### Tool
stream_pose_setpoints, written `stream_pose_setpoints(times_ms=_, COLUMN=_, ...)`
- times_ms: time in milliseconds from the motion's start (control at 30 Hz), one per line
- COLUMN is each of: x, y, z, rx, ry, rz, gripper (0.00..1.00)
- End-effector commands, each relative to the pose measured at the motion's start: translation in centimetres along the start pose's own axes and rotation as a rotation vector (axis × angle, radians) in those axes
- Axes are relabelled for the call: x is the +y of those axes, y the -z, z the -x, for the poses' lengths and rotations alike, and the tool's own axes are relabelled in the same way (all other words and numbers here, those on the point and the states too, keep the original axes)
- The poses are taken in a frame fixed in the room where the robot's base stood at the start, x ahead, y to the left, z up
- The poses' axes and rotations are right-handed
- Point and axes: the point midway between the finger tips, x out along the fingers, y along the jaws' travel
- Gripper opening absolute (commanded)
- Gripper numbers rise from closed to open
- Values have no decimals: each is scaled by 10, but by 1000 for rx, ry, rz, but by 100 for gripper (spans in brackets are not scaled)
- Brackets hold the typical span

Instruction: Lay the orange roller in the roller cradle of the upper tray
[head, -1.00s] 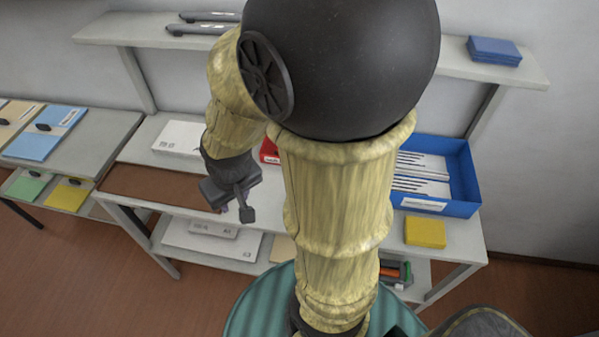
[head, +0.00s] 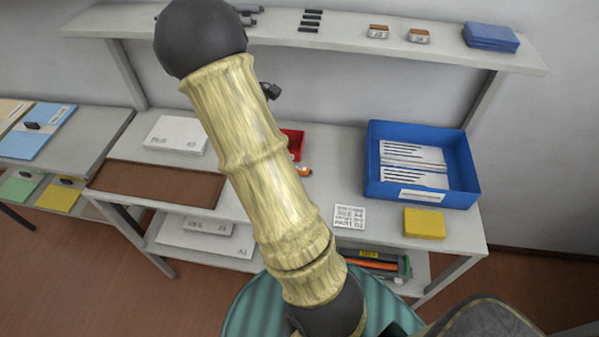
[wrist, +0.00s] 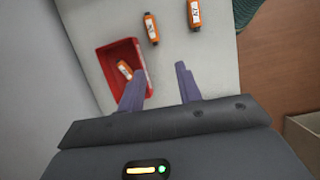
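A long orange roller (head: 372,266) shows on the lower shelf at the right in the head view, lying in or on a dark unit (head: 405,266) with a yellow label; the shelf board above partly hides it. I cannot make out a roller cradle or tell which part is the upper tray. My gripper (wrist: 158,78) is open and empty in the wrist view, its two purple fingers apart beside a red bin (wrist: 105,60). In the head view my arm hides most of the gripper; a small dark part shows beside the arm.
Small orange bottles (wrist: 151,28) lie on the bench and in the red bin. A blue box (head: 420,193) of white packs, a yellow block (head: 424,222) and a printed white card (head: 349,217) are at the right.

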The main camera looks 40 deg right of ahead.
Motion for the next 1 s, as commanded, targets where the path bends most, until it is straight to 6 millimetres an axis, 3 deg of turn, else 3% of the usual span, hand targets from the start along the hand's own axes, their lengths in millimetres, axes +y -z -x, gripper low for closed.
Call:
stream_pose_setpoints(times_ms=133, x=15, y=-4, z=-2, rx=-48, ry=6, rz=55, gripper=35)
stream_pose_setpoints(times_ms=533, x=14, y=-4, z=-8, rx=-49, ry=9, rz=58, gripper=35)
stream_pose_setpoints(times_ms=1000, x=14, y=-9, z=-86, rx=-50, ry=10, rz=57, gripper=35)
